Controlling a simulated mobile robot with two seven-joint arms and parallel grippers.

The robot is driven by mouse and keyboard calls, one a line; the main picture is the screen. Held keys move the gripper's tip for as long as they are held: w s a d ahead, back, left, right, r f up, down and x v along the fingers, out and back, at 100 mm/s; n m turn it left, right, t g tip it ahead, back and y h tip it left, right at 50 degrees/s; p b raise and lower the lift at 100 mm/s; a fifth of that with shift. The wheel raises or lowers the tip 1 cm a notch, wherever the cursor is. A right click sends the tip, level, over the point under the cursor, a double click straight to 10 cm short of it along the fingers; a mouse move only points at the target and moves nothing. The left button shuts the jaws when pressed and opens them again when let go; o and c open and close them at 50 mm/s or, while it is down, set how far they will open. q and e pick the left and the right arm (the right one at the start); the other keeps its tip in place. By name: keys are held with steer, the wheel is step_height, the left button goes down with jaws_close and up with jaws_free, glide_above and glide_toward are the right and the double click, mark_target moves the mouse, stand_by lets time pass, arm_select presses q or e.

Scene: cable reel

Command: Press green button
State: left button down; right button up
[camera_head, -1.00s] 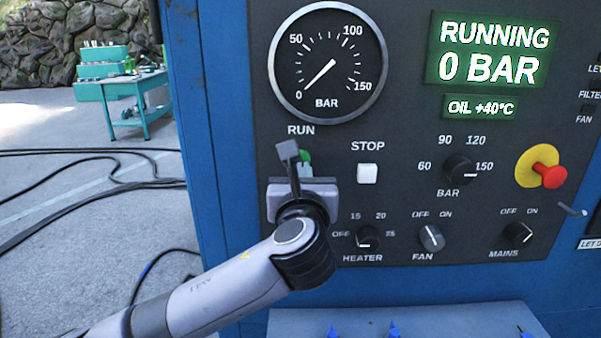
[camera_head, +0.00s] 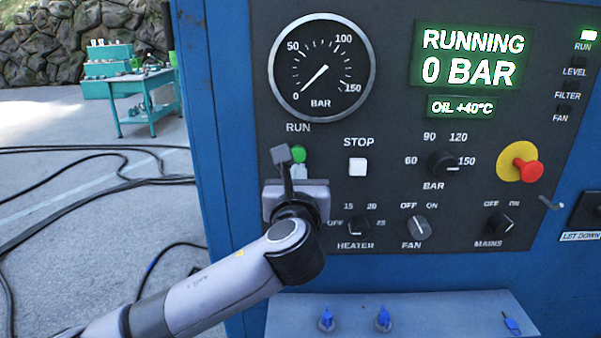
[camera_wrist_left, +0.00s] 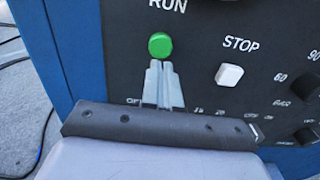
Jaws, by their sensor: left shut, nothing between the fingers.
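The round green button (camera_head: 299,153) sits under the word RUN on the dark control panel (camera_head: 395,130); it also shows whole in the left wrist view (camera_wrist_left: 160,46). My left gripper (camera_head: 298,171) is shut and empty, its pale fingertips just below the button in the head view. In the left wrist view the closed fingertips (camera_wrist_left: 160,66) lie just under the button's lower edge; I cannot tell how large the gap is. The display (camera_head: 470,58) reads RUNNING and 0 BAR. The right gripper is not in view.
A white STOP button (camera_head: 358,167) is right of the green button. A red emergency knob (camera_head: 525,169), a pressure knob (camera_head: 441,163) and several lower knobs share the panel. A ledge (camera_head: 410,308) with blue valves juts out below.

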arm_select(q)
steer(key=s+b, duration=0.1)
steer(key=s, duration=0.9)
steer(key=shift+s+b, duration=0.2)
steer(key=shift+b, duration=0.1)
steer(key=s+a+f+n+g+h, duration=0.25)
steer(key=f+n, duration=0.55)
steer(key=f, duration=0.5)
steer(key=s+a+f+n+g+h, duration=0.15)
steer(key=f+n+g, duration=0.25)
steer(key=f+n, duration=0.65)
steer(key=s+a+f+n+g+y, duration=0.1)
steer(key=s+a+f+n, duration=1.4)
steer(key=f, duration=0.3)
steer(key=shift+s+f+y, duration=0.2)
steer(key=shift+s+y, duration=0.2)
steer(key=shift+s, duration=0.2)
